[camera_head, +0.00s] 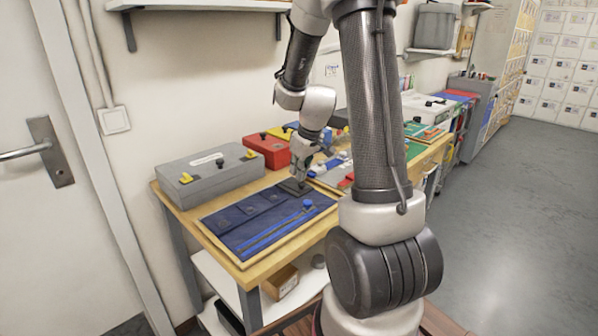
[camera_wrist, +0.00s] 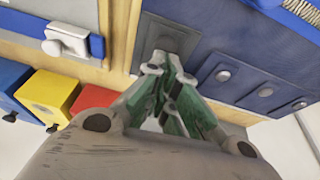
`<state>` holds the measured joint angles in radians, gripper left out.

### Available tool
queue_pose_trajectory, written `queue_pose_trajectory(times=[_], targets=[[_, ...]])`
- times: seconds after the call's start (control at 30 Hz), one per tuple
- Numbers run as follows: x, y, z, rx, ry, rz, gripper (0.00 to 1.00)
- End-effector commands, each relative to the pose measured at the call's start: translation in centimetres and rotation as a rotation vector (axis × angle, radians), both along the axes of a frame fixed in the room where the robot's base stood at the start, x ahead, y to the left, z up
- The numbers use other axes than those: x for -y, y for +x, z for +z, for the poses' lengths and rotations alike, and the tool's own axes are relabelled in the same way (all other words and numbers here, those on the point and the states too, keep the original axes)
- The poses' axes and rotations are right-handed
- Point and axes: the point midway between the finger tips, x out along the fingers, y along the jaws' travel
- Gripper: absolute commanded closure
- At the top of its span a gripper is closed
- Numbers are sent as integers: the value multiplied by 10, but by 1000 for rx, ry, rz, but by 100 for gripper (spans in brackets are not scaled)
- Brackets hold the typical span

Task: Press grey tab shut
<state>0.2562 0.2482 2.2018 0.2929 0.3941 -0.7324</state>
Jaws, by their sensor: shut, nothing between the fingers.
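The grey tab (camera_head: 293,188) lies at the back right corner of the dark blue fabric board (camera_head: 268,240). My gripper (camera_head: 303,180) is shut and empty, pointing down at the tab. In the wrist view its green-padded fingers (camera_wrist: 172,78) are together close to the tab's near end. I cannot tell whether they touch it, and they hide part of it.
Several dark blue flaps with studs (camera_wrist: 223,76) lie beside the tab. A grey case (camera_head: 207,178) stands behind the board, with a red case (camera_head: 268,150) to its right. A blue strap with a knob (camera_head: 307,204) lies at the board's front. Another board sits to the right.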

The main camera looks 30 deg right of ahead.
Motion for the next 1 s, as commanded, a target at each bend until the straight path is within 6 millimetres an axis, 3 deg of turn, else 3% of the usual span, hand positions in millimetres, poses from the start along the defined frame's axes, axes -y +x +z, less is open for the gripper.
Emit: queue_pose_trajectory(times=[0.17, 0.37, 0.7, 1.0], targets=[[1, 2, 8, 3, -1, 1, 100], [2, 10, 45, 5, -2, 2, 100], [9, -43, 97, 3, -1, -1, 100], [12, -58, 114, 0, 0, 1, 100]])
